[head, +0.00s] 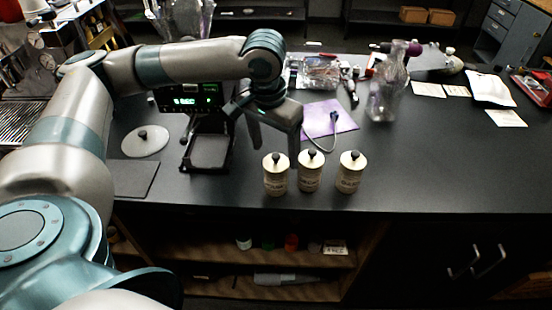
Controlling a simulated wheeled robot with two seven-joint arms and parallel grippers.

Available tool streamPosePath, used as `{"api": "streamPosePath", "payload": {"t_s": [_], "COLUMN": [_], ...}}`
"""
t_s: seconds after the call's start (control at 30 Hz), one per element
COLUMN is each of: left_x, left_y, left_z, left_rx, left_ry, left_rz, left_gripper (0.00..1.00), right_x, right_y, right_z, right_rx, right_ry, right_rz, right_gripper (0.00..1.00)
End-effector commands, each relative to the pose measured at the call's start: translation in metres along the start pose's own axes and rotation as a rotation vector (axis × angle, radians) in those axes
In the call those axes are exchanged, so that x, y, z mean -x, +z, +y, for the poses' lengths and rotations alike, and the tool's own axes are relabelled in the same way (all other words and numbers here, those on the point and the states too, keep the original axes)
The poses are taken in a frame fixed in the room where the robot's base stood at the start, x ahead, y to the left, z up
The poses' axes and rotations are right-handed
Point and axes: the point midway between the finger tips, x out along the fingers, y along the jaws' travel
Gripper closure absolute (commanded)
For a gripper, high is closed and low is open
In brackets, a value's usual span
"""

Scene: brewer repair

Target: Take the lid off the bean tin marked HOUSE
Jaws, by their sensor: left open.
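Three cream bean tins stand upright in a row near the counter's front edge: a left tin (275,181), a middle tin (309,177) and a right tin (348,180). Each has a lid with a dark round knob on top. Their labels are too small and blurred to read, so I cannot tell which is marked HOUSE. My left gripper (274,146) is open and empty, pointing down above and just behind the left and middle tins. It appears apart from their lids. My right gripper is out of view.
A black device with a green display (190,101) and a pale disc with a knob (145,141) are to the left. A glass vessel (388,98) stands behind right. The counter's right front is clear.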

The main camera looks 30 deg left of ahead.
Motion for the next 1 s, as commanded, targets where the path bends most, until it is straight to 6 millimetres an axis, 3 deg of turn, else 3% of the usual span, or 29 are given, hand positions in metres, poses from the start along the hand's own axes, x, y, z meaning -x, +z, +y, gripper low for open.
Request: {"api": "streamPosePath", "payload": {"t_s": [0.23, 0.7, 0.9, 1.0], "left_x": [-0.022, -0.022, -0.022, -0.022], "left_y": [0.000, 0.000, 0.000, 0.000], "left_z": [0.000, 0.000, 0.000, 0.000], "left_rx": [0.000, 0.000, 0.000, 0.000], "left_ry": [0.000, 0.000, 0.000, 0.000], "left_rz": [-0.001, 0.000, 0.000, 0.000], "left_gripper": [0.27, 0.27, 0.71, 0.71], "right_x": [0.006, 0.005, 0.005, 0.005], "right_y": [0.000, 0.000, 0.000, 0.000], "right_z": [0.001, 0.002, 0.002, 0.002], "right_rx": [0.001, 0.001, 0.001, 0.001], "right_ry": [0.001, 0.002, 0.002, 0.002], "right_rz": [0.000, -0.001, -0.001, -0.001], "right_gripper": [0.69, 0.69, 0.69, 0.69]}}
